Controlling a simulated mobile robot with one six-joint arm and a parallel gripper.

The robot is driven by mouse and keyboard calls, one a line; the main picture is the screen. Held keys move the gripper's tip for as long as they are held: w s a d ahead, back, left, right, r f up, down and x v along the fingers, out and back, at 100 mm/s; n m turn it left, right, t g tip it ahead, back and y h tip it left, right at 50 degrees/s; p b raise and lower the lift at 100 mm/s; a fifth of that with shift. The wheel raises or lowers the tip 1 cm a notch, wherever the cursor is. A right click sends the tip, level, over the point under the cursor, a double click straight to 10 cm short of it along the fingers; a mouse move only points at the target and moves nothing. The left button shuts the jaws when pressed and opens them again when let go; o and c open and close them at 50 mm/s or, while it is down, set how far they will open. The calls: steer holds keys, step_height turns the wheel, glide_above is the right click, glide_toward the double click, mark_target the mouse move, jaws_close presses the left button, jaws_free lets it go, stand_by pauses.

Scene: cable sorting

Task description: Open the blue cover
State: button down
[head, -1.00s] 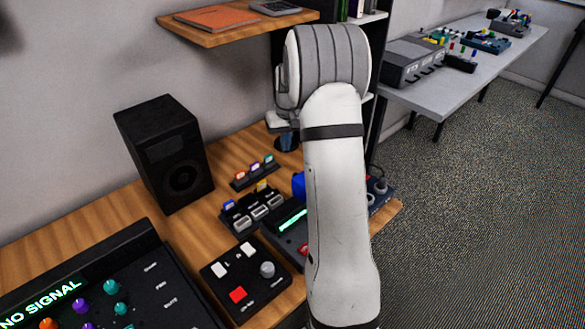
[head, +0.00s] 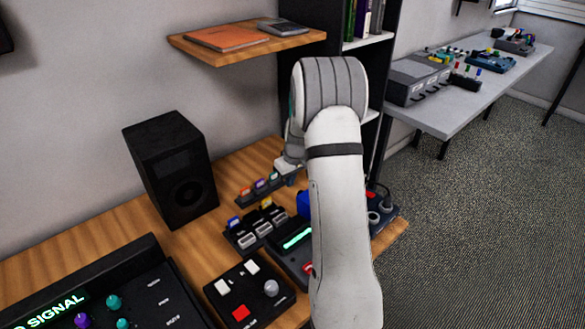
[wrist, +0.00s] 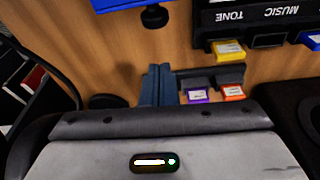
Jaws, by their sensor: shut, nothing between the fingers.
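The blue cover (head: 303,203) shows in the head view as a small blue patch beside a dark device with a lit green strip, mostly hidden behind my arm. In the wrist view, a blue panel (wrist: 160,5) that appears to be the cover is cut off by the top edge. I cannot tell clearly whether it is open. My gripper (wrist: 156,82) is shut and empty, its blue-grey fingers together over the wooden desk. A gap of bare wood shows between the fingers and the blue panel. In the head view the gripper (head: 288,172) is beyond the cover, partly hidden.
A small rack of coloured cartridges (head: 262,188) stands right beside the fingers. A labelled slot unit (head: 258,232), a button box (head: 240,290) and a black speaker (head: 170,170) share the desk. A shelf (head: 247,44) hangs above the back of the desk.

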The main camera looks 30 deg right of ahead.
steer(key=s, duration=0.4)
steer(key=shift+d+r+p, duration=0.15)
steer(key=shift+d+p, duration=0.15)
steer(key=shift+d, duration=0.1)
steer(key=shift+s+d+r+b, duration=0.15)
steer(key=shift+s+r+b, duration=0.5)
steer(key=shift+r+b, duration=0.2)
steer(key=shift+r, duration=0.15)
steer(key=shift+p+v, duration=0.5)
steer(key=shift+v, duration=0.3)
steer(key=v, duration=0.7)
steer(key=shift+r, duration=0.25)
steer(key=shift+w, duration=0.15)
